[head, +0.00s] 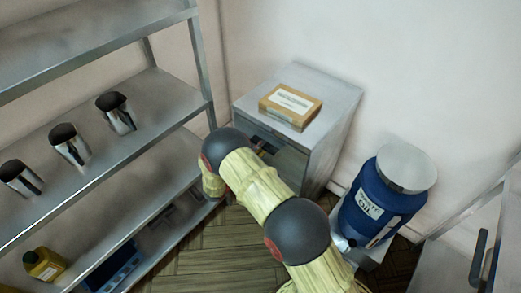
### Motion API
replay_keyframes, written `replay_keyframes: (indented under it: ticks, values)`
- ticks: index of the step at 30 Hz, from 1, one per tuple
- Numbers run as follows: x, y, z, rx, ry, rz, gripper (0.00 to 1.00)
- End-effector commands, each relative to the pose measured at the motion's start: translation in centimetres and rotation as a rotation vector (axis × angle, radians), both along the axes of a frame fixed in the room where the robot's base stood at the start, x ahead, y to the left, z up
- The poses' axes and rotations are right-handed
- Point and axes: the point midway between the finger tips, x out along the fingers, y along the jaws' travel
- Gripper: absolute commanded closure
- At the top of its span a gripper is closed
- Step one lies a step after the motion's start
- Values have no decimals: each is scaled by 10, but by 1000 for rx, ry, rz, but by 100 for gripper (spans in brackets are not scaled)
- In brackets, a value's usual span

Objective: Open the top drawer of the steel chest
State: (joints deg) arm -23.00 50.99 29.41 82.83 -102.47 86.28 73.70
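The steel chest (335,118) stands against the wall in the middle of the head view. Its front faces down and to the left. Below the top edge on the front is a dark gap (262,137) with small reddish and yellowish things just showing in it. The top drawer seems to stand partly out, but my arm covers much of the front and I cannot tell how far. The drawer's handle is hidden. My pale yellow arm with dark round joints reaches across in front of the chest and bends down at its far end. My gripper is hidden behind the arm.
A cardboard box (290,105) with a white label lies on the chest. A steel shelf rack (150,92) with several metal cups stands left. Wooden floor (215,250) is free between rack and chest.

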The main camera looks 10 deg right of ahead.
Motion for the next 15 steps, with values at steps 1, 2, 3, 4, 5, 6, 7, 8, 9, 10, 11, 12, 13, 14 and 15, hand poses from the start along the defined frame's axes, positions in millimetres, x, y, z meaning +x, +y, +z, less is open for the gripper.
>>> replay_keyframes:
  ticks: [1, 2, 3, 4, 5, 6, 7, 8, 9, 10, 11, 12, 13, 14, 15]
  values:
    - [1, -1, 0, 0, 0, 0, 71]
    - [1, -1, 0, 0, 0, 0, 71]
    - [1, -1, 0, -1, 1, 0, 71]
    - [1, -1, 0, -1, 1, 0, 71]
    - [1, -1, 0, -1, 1, 0, 71]
    - [1, -1, 0, -1, 1, 0, 71]
    - [1, -1, 0, -1, 1, 0, 71]
    - [1, -1, 0, -1, 1, 0, 71]
    - [1, -1, 0, -1, 1, 0, 74]
    - [1, -1, 0, -1, 1, 0, 75]
    - [1, -1, 0, -1, 1, 0, 77]
    - [1, -1, 0, -1, 1, 0, 79]
    - [1, -1, 0, -1, 1, 0, 81]
    - [1, -1, 0, -1, 1, 0, 83]
    - [1, -1, 0, -1, 1, 0, 85]
